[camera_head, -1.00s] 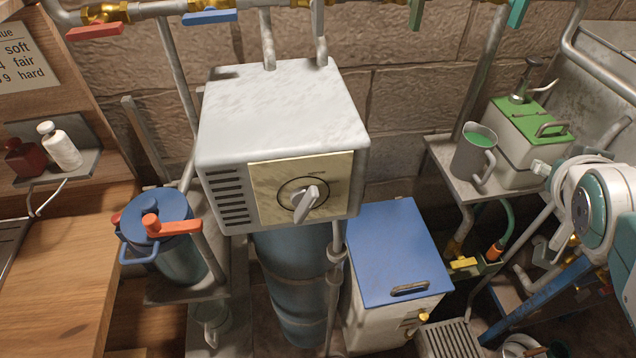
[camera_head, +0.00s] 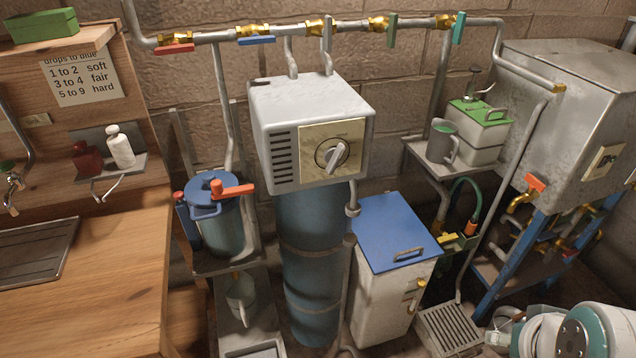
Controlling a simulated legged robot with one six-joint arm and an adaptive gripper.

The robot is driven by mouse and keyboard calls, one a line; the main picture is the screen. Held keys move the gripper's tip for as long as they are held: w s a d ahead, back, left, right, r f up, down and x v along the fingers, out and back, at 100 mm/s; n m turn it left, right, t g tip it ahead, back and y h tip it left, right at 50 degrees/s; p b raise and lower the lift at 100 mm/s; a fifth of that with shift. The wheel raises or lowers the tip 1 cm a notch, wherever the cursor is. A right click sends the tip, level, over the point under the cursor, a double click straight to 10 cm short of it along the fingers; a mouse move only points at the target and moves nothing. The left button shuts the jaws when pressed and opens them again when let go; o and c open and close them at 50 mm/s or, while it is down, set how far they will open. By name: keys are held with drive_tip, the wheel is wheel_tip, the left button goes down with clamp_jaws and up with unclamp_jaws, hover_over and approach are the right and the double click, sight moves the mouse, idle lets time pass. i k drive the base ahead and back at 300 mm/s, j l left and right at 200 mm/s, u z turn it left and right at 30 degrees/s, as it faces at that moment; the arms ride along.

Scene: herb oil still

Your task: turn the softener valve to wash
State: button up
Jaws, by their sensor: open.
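The softener valve is a grey box-shaped head (camera_head: 310,112) on top of a tall blue cylinder (camera_head: 310,265). On its front is a cream dial plate (camera_head: 352,133) with a dark ring and a pale lever knob (camera_head: 336,156). The knob lies slanted, from lower left to upper right. The plate's lettering is too small to read, so I cannot tell which setting the knob points at. Nothing touches the knob. Part of my white and teal arm shows at the bottom right, well away from the valve. I cannot make out my gripper's fingers.
Pipes with coloured valve levers (camera_head: 256,40) run above the softener. A blue-lidded canister (camera_head: 222,225) with a red handle stands left, a blue-lidded bin (camera_head: 385,290) right. A wooden counter (camera_head: 95,265) fills the left. The space before the dial looks clear.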

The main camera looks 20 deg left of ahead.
sight(333, 155)
drive_tip(key=k+u, duration=0.1)
drive_tip(key=u, duration=0.75)
drive_tip(key=k+j+u, duration=0.1)
drive_tip(key=u, duration=0.35)
drive_tip(key=i+l+u, duration=0.2)
drive_tip(key=l, duration=0.5)
drive_tip(key=l+u, duration=0.2)
drive_tip(key=l, duration=0.45)
drive_tip(key=l+z, duration=0.1)
drive_tip(key=z, duration=0.35)
drive_tip(key=l+z, duration=0.1)
drive_tip(key=z, duration=0.4)
